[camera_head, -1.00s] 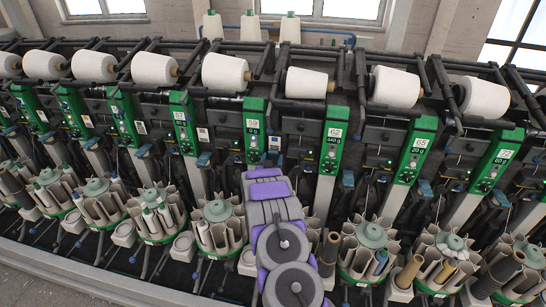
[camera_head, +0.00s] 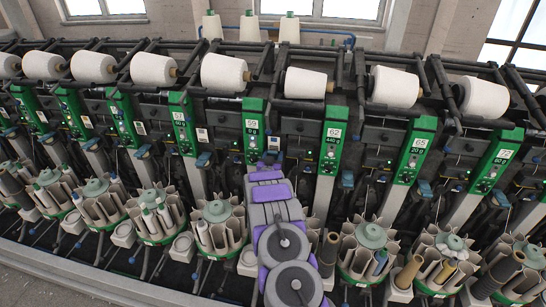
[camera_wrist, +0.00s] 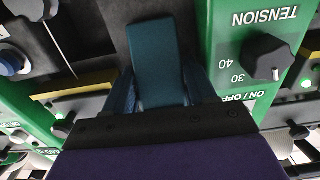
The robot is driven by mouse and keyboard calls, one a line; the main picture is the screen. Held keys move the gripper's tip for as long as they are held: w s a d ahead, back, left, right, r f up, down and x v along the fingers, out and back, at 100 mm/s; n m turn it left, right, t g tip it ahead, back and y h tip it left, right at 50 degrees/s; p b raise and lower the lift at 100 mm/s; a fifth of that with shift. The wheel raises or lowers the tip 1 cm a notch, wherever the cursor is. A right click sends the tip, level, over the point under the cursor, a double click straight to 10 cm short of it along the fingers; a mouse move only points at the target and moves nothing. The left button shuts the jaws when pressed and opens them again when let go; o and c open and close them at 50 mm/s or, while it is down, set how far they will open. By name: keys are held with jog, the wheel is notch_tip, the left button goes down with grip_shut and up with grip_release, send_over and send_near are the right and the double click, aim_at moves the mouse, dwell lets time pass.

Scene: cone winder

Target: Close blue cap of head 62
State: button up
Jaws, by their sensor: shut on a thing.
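In the wrist view a teal-blue cap (camera_wrist: 158,45) stands between two green panels, the right one marked TENSION upside down. My gripper (camera_wrist: 163,88) is shut on this cap, with a dark blue finger on each side of it. In the head view my gripper (camera_head: 268,160) is at the end of the grey and purple arm, between the panels of head 59 and head 62 (camera_head: 333,140). There my arm hides the held cap. Another blue cap (camera_head: 347,181) shows right of the head 62 panel.
The green panels of head 59 (camera_head: 253,131) and head 65 (camera_head: 417,150) flank this spot. White yarn cones (camera_head: 306,83) lie along the top. Bobbin magazines (camera_head: 368,248) stand below, close to both sides of my arm. A black knob (camera_wrist: 268,57) is right of my gripper.

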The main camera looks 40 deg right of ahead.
jog(key=c, duration=0.5)
jog(key=shift+s+a+f+t+h+b, duration=0.25)
jog(key=shift+a+f+t+h+b, duration=0.15)
jog(key=shift+t+h+b, duration=0.2)
jog(key=shift+s+a+f+t+h+b, duration=0.25)
jog(key=shift+f+t+h+b, duration=0.25)
jog(key=shift+t+h, duration=0.2)
jog(key=shift+s+a+f+t+h+b, duration=0.25)
jog(key=shift+t+h+b, duration=0.3)
jog(key=shift+t+h, duration=0.2)
jog(key=shift+f, duration=0.1)
